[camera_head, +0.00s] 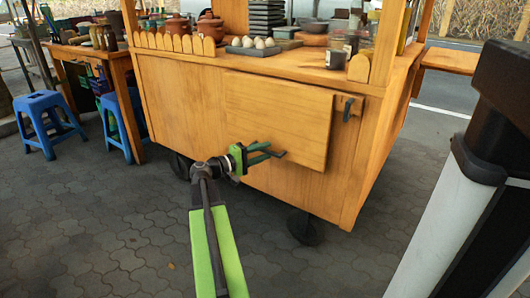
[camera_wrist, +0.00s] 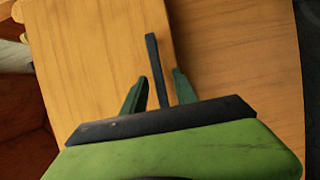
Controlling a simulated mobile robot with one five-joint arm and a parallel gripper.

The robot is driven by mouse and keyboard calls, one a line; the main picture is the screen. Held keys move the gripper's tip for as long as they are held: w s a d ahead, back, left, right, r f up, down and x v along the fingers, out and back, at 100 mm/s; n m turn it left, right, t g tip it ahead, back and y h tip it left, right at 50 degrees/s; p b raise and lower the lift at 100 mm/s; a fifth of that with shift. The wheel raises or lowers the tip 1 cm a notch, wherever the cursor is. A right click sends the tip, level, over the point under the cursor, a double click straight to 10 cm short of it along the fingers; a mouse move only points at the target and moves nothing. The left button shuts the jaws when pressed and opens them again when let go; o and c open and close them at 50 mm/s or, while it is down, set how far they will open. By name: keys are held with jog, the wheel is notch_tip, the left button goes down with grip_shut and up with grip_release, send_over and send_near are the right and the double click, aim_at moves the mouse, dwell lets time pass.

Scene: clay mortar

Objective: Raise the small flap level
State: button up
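The small flap (camera_head: 278,115) is a wooden panel hanging down flat along the front of the wooden cart. It also fills the left of the wrist view (camera_wrist: 95,60). My gripper (camera_head: 268,153) is at the lower part of the flap, in front of it. In the wrist view its two green fingers (camera_wrist: 158,88) stand apart. A thin dark bar (camera_wrist: 154,60) runs between them near the flap's edge, with gaps visible at both sides.
A dark latch (camera_head: 348,108) is on the cart front right of the flap. The cart counter (camera_head: 235,57) above holds eggs (camera_head: 255,42), jars and pots. Blue stools (camera_head: 42,120) stand left. A grey-black post (camera_head: 470,190) is close at right. Paving in front is clear.

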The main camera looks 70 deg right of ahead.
jog(key=shift+s+d, duration=0.25)
jog(key=shift+d, duration=0.1)
grip_shut()
dwell(1.2)
